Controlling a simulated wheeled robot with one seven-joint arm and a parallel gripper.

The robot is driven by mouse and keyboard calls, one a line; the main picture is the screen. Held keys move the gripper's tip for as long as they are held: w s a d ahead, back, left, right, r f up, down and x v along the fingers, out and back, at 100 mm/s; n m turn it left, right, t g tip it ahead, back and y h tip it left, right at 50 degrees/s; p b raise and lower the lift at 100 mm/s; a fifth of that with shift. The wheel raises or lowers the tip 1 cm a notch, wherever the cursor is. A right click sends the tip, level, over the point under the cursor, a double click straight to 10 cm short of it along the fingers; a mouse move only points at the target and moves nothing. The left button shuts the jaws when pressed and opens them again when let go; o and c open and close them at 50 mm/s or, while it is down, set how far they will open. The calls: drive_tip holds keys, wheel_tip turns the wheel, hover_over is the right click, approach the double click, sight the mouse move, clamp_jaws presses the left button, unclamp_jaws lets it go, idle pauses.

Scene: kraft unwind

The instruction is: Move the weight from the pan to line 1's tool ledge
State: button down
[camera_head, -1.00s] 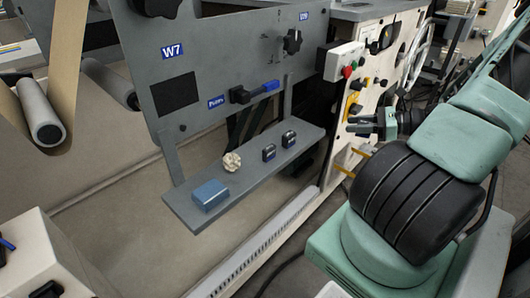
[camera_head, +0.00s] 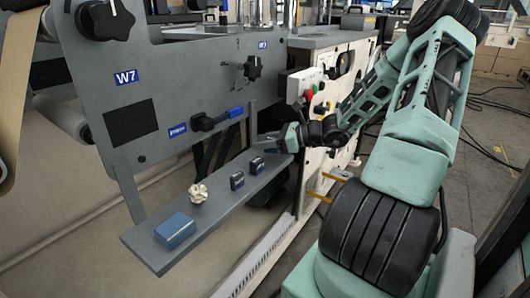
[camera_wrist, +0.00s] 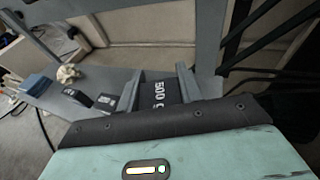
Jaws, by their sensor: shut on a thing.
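The dark weight (camera_wrist: 160,94), marked 500, is between my gripper's fingers in the wrist view. My gripper (camera_wrist: 162,84) is shut on it. In the head view my gripper (camera_head: 267,143) is at the right end of the grey tool ledge (camera_head: 222,208), below the W7 panel. The ledge also shows in the wrist view (camera_wrist: 122,75). I cannot tell whether the weight touches the ledge. The pan is not visible.
On the ledge lie a blue box (camera_head: 175,231), a cream knobbly piece (camera_head: 198,193) and two small dark blocks (camera_head: 237,181) (camera_head: 257,165). The grey panel (camera_head: 165,70) with knobs rises behind. A cream control cabinet (camera_head: 312,150) stands to the right.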

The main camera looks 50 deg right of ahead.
wheel_tip(320, 180, down, 3)
drive_tip(key=shift+r+b, duration=0.1)
drive_tip(key=shift+b, duration=0.55)
drive_tip(key=c, duration=0.9)
unclamp_jaws()
